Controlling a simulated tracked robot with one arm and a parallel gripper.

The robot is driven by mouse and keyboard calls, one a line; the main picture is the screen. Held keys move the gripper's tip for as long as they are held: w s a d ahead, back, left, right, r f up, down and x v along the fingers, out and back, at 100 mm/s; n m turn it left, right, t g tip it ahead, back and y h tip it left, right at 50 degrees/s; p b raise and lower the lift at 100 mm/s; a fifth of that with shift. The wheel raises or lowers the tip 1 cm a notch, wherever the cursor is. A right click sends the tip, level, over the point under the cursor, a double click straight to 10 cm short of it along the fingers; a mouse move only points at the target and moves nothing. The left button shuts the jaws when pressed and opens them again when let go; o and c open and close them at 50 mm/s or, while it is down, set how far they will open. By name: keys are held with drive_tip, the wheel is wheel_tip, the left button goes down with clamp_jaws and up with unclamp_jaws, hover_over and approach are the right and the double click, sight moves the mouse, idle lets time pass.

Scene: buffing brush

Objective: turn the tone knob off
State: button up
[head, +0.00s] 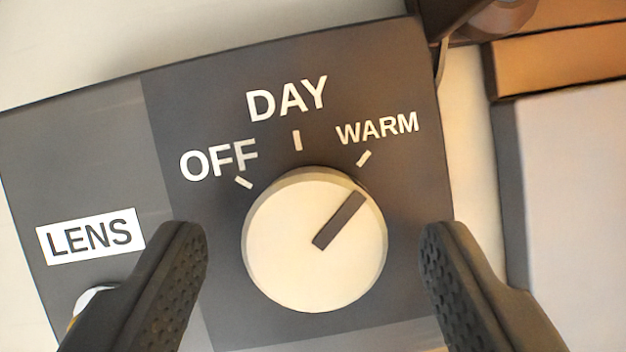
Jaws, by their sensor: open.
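The tone knob (290,270) is a round cream dial on a dark grey panel (225,290). Its dark pointer mark (340,220) slants up and right, toward the WARM tick. The labels OFF (218,160), DAY (287,97) and WARM (377,128) arc above the knob from left to right, each with a short tick. My gripper (315,240) is open, with one dark ridged finger on each side of the knob. Both fingers look apart from it, with gaps left and right. How far above the panel the fingertips are, I cannot tell.
A white LENS label (90,236) sits on the panel's left part. A round pale part below it is mostly hidden by my left finger. A brown-edged block with a light face (570,180) stands at the right, beyond a pale strip. A brown object (490,20) is at the top right.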

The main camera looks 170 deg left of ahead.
drive_tip(key=shift+w+f, duration=0.15)
drive_tip(key=shift+f, duration=0.25)
drive_tip(key=c, duration=1)
